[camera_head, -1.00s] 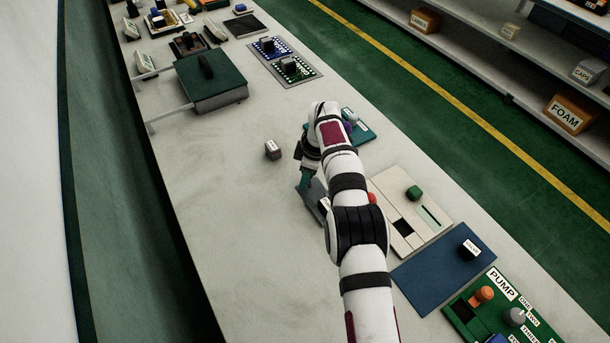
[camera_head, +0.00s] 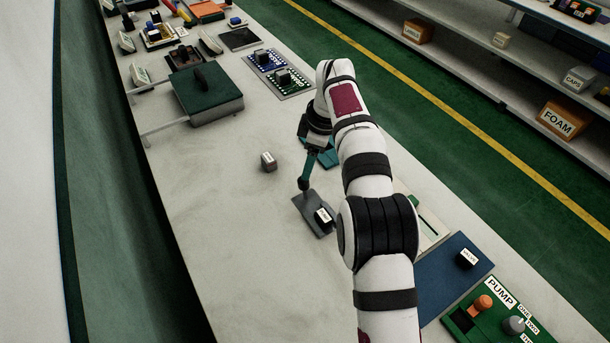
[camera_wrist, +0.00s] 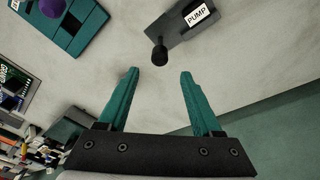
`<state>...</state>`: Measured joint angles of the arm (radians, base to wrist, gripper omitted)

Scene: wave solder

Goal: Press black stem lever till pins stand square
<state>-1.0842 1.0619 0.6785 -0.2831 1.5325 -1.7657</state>
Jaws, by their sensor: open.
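A dark grey plate (camera_head: 309,218) lies on the bench below my gripper, with a white label block on it. My gripper (camera_head: 304,184) hangs over the far-left end of this plate. In the wrist view my gripper (camera_wrist: 159,72) has its two teal fingers wide apart with nothing between them. The knob appears just beyond the fingertips, roughly centred; contact is not visible. I cannot make out any pins.
A small grey block (camera_head: 268,161) stands left of my gripper. A teal base with a purple knob (camera_wrist: 52,8) is at the upper left of the wrist view. A blue mat (camera_head: 440,282) and green PUMP panel (camera_head: 470,322) lie to the right.

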